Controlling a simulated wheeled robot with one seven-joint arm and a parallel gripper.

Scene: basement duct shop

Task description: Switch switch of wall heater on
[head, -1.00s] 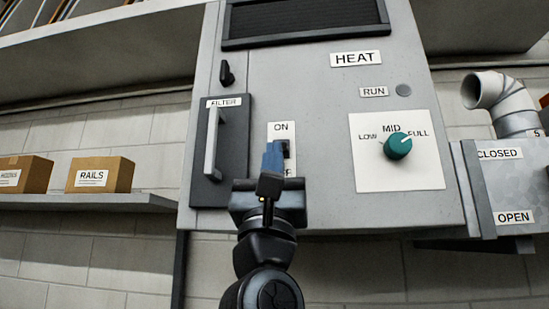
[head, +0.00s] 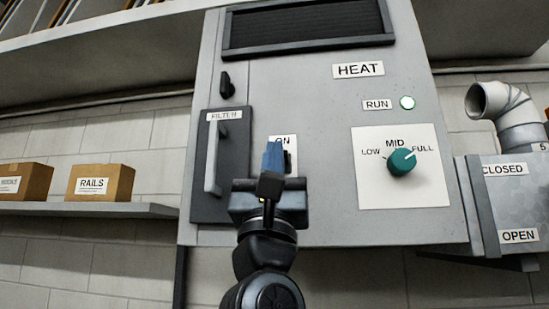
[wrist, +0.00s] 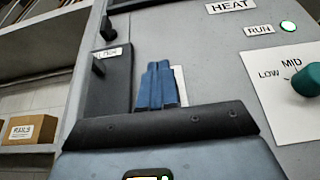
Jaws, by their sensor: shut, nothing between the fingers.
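The grey wall heater (head: 310,120) fills the middle of the head view. Its switch plate (head: 291,143), marked ON at the top, is mostly covered by my gripper (head: 273,155); the switch lever itself is hidden. My gripper's blue fingers are shut with nothing between them, in front of the plate. I cannot tell whether they touch the switch. In the wrist view the fingers (wrist: 157,86) also cover most of the plate (wrist: 179,84). The RUN lamp (head: 407,103) glows green; it is also lit in the wrist view (wrist: 288,27).
Left of the switch is the FILTER panel (head: 236,180) with a protruding handle (head: 214,158). Right is a teal knob (head: 401,162) pointing toward FULL. A duct box (head: 510,205) and pipe stand at far right. Boxes (head: 101,182) sit on a shelf at left.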

